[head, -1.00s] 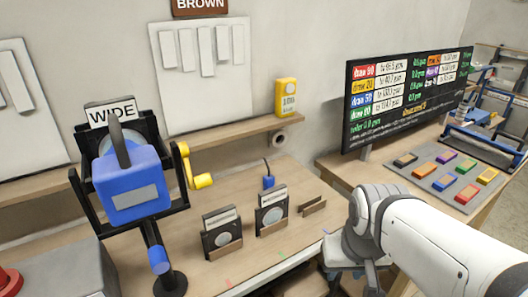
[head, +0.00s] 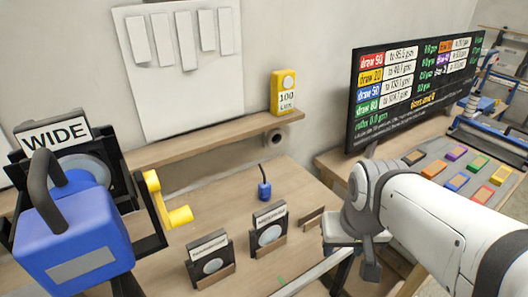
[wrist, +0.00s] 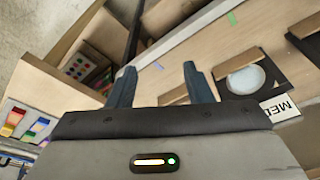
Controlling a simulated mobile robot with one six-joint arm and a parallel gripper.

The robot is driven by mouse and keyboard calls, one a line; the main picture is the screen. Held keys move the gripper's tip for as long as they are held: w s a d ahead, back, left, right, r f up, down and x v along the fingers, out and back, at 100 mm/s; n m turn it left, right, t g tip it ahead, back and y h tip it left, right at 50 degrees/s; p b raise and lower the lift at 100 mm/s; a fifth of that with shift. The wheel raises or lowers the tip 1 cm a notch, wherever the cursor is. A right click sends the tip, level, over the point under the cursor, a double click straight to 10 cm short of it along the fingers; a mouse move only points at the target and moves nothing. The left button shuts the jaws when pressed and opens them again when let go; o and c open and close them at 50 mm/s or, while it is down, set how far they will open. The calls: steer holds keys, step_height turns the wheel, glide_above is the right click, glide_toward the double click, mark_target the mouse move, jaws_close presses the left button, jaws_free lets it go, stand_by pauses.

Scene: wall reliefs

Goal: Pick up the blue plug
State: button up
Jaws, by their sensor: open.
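The blue plug (head: 264,190) stands upright on the wooden bench in the head view, with a short dark cord rising from its top. It is behind two dark card holders, below the shelf. My gripper (wrist: 157,75) shows in the wrist view with its two dark fingers apart and nothing between them. It points at the bench's front edge, close to one card holder (wrist: 243,80). The plug is not visible in the wrist view. In the head view my arm is right of the plug and apart from it; the fingers cannot be made out there.
Two card holders (head: 209,262) and (head: 268,236) and a small wooden stand (head: 311,218) are in front of the plug. A shelf (head: 210,138) runs above. Bench behind the plug is clear.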

steer(key=w+r+m, duration=0.1)
steer(key=w, duration=0.1)
steer(key=w+a+r+m+p, duration=0.1)
steer(key=w, duration=0.1)
steer(key=w+r+p, duration=0.1)
steer(key=w, duration=0.2)
steer(key=shift+a+r+m+g, duration=0.1)
steer(key=shift+a+m+g, duration=0.3)
steer(key=m+g+p, duration=0.2)
steer(key=m+p, duration=0.2)
steer(key=m, duration=0.4)
glide_above(265, 184)
steer(key=shift+s+d+f, duration=0.15)
steer(key=shift+d+f, duration=0.05)
steer(key=shift+f, duration=0.45)
steer(key=shift+s+d+f, duration=0.1)
steer(key=shift+d+f, duration=0.1)
steer(key=shift+f, duration=0.4)
steer(key=shift+w+a+f, duration=0.1)
steer(key=shift+a+f, duration=0.05)
steer(key=shift+f, duration=0.2)
steer(key=f, duration=0.2)
steer(key=f+p, duration=0.1)
steer(key=f, duration=0.4)
steer(key=shift+w+a+f, duration=0.15)
steer(key=shift+w+a, duration=0.05)
steer(key=shift+a, duration=0.1)
steer(key=shift+c, duration=0.5)
steer(key=c, duration=0.9)
